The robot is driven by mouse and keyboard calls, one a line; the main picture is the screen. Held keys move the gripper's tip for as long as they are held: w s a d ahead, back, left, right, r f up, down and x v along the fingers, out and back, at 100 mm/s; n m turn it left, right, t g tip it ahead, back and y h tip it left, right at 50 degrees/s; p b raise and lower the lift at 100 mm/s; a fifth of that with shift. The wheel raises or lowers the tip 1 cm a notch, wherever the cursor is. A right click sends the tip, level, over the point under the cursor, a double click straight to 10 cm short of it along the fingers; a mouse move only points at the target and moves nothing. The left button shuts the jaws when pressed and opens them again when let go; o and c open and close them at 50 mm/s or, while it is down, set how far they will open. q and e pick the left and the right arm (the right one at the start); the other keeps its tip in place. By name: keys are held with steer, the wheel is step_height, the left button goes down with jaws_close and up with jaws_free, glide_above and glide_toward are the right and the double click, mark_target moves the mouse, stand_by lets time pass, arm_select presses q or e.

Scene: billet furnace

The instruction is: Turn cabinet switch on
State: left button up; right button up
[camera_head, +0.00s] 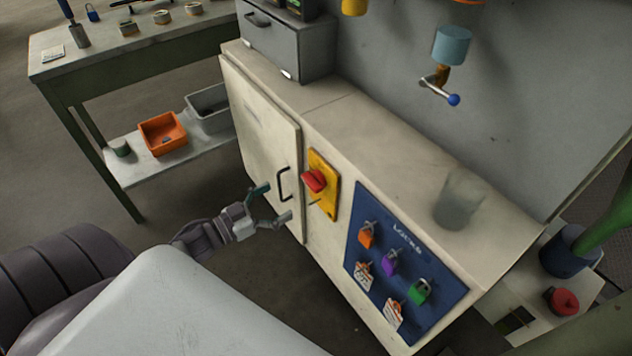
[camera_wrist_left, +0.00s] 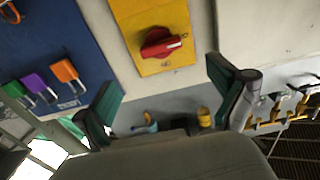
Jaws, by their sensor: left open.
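The cabinet switch is a red rotary knob (camera_head: 314,181) on a yellow plate (camera_head: 323,200) on the front of the beige cabinet (camera_head: 350,130), right of a dark door handle. My left gripper (camera_head: 274,203) is open and empty in front of the cabinet, left of and a little below the knob, apart from it. In the left wrist view the red knob (camera_wrist_left: 160,43) shows beyond the space between the two green-padded fingers (camera_wrist_left: 168,105), with its yellow plate (camera_wrist_left: 178,15) behind it. A white mark shows on one end of the knob. My right gripper is not in view.
A blue lock board (camera_head: 400,265) with several coloured padlocks and tags is right of the switch. The door handle (camera_head: 283,184) juts out near my left gripper. A glass (camera_head: 458,200) stands on the cabinet top. A workbench (camera_head: 120,55) stands at the left.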

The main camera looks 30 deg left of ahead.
mark_target(308, 184)
arm_select(q)
steer(key=b+x, duration=0.1)
steer(key=x, duration=0.9)
steer(key=shift+w+f, duration=0.15)
steer(key=shift+w, duration=0.1)
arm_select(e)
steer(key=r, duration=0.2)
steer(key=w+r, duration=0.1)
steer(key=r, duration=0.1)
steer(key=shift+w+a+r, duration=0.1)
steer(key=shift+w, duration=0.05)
arm_select(q)
steer(key=c, duration=1.1)
steer(key=shift+c, duration=0.2)
